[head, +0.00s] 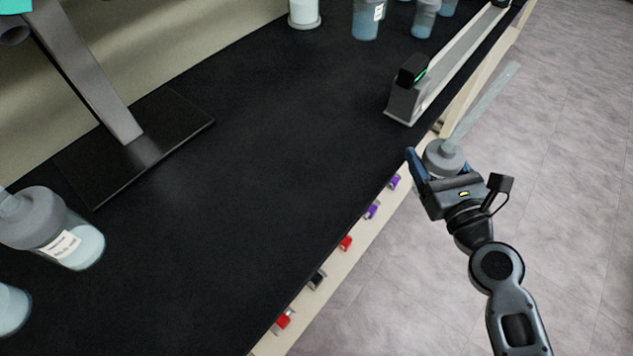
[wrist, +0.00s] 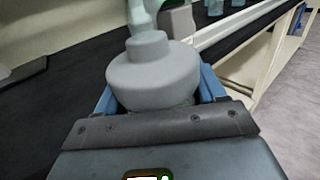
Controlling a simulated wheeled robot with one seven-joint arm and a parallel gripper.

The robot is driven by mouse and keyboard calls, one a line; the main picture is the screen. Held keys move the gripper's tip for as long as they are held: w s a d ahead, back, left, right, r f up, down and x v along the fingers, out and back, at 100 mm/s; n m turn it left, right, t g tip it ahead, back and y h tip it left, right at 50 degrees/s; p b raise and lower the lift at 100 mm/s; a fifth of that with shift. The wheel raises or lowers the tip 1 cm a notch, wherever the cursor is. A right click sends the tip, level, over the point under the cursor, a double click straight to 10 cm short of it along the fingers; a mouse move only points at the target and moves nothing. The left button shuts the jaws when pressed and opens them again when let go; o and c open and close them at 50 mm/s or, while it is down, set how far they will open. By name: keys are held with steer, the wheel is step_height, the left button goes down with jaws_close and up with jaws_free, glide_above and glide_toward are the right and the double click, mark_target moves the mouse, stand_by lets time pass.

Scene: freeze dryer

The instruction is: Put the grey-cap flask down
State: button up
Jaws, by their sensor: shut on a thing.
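The grey-cap flask (head: 443,157) is in my gripper (head: 430,160), with its grey cap and a long pale tube pointing up and to the right. My gripper is shut on it, beyond the bench's front edge and over the floor in the head view. In the wrist view the round grey cap (wrist: 153,75) fills the middle, between the blue fingers (wrist: 158,100). The flask's body below the cap is mostly hidden by my gripper. The black bench top (head: 270,150) lies to the left of my gripper.
Several flasks stand at the back, and a grey-capped flask (head: 75,245) stands at left. A stand's base (head: 130,150) is at upper left. The bench's middle is clear.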

steer(key=a+r+n+g+y+b, duration=0.3)
steer(key=a+r+n+g+y, duration=0.3)
steer(key=a+r+y, duration=0.45)
steer(key=shift+n+t+h, duration=0.3)
steer(key=shift+n+h, duration=0.1)
steer(key=shift+h, duration=0.35)
steer(key=shift+s+a+f+b, duration=0.15)
steer(key=shift+a+f, duration=1.3)
steer(key=shift+a, duration=0.55)
steer(key=shift+s+a+f+b, duration=0.1)
steer(key=shift+s+a+f, duration=0.05)
steer(key=shift+a+f, duration=1.6)
steer(key=shift+s+a+f+b, duration=0.15)
steer(key=shift+a+f, duration=1.05)
steer(key=shift+a, duration=1.05)
steer(key=o, duration=1.3)
steer(key=shift+f, duration=0.15)
steer(key=shift+c, duration=0.2)
